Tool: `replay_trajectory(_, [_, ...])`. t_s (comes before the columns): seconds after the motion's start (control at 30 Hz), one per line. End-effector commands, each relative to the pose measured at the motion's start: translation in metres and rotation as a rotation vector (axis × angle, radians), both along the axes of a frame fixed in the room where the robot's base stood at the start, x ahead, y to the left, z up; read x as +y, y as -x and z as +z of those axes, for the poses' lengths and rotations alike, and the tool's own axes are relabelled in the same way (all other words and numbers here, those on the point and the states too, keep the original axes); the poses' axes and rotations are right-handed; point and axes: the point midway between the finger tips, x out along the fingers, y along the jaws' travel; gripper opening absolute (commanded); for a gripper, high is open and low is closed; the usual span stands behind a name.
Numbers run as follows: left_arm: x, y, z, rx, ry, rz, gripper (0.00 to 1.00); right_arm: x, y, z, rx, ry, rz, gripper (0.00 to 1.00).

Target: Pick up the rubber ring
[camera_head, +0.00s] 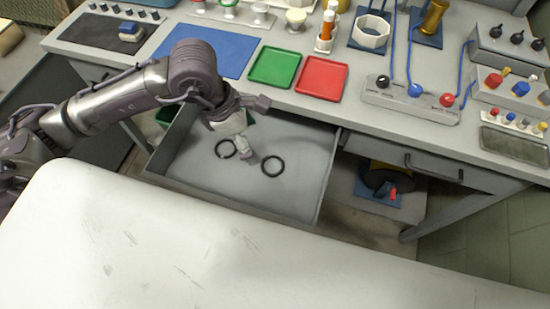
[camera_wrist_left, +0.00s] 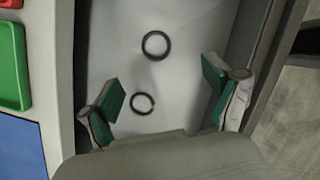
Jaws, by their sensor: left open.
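Two dark rings lie flat on the floor of the open drawer (camera_head: 305,185). The right ring (camera_head: 272,175) looks closed and thicker; it is the upper ring (camera_wrist_left: 144,46) in the left wrist view. The left ring (camera_head: 217,150) is thinner and seems to have a small gap; it is the lower ring (camera_wrist_left: 133,107) in the wrist view. The closed one looks like the rubber ring. My left gripper (camera_head: 243,148) is over the drawer, between the rings in the head view. Its green-padded fingers (camera_wrist_left: 163,88) are spread and empty, with the thinner ring showing between them. My right gripper is out of view.
The workbench above holds a green tray (camera_head: 275,67), a red tray (camera_head: 321,78), a blue mat (camera_head: 225,50) and a cable box (camera_head: 410,100). A white surface (camera_head: 150,240) fills the foreground.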

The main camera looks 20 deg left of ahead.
Motion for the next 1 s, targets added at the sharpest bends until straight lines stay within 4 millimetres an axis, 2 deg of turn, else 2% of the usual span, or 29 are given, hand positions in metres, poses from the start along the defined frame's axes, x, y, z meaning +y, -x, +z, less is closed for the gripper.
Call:
replay_trajectory(0.1, [0.006,-0.003,-0.013,-0.005,-0.044,0.006,0.89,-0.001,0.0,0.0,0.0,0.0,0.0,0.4])
replay_trajectory(0.4, [-0.01,-0.011,-0.067,-0.003,-0.04,0.006,0.89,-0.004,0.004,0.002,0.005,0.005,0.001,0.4])
replay_trajectory(0.67, [-0.016,-0.014,-0.086,-0.005,-0.038,0.005,0.89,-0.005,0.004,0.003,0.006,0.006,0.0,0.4])
replay_trajectory(1.0, [-0.03,-0.023,-0.128,-0.005,-0.04,0.005,0.89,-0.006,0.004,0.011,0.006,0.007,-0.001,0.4])
